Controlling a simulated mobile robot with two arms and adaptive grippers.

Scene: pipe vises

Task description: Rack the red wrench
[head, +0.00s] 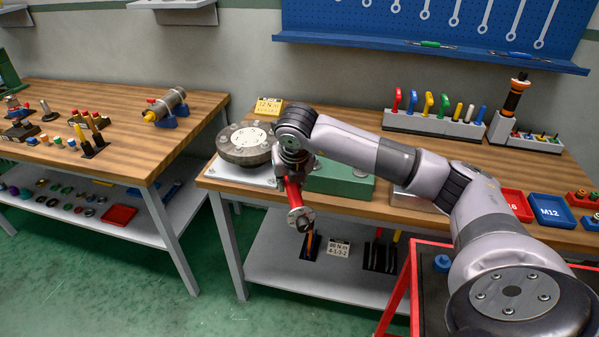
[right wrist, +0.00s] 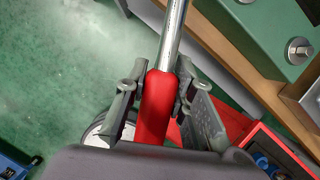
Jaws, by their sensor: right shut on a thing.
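The red wrench (head: 294,194) is in my right gripper (head: 291,170) in the head view, out past the front edge of the right bench. Its round metal end (head: 301,219) points down and toward the camera. In the right wrist view, the fingers of my right gripper (right wrist: 156,92) are closed on both sides of the red handle (right wrist: 155,110). The wrench's bright metal shaft (right wrist: 172,35) runs up out of the picture. On the lower shelf (head: 270,267) stand an orange-handled tool (head: 310,245) and a black rack (head: 379,257). My left gripper is not in view.
The right bench carries a round grey flange (head: 247,144), a green block (head: 340,180) and a grey holder (head: 435,124) with coloured handles. A red-framed cart (head: 408,285) stands in front at the right. The green floor (head: 140,290) between the benches is clear.

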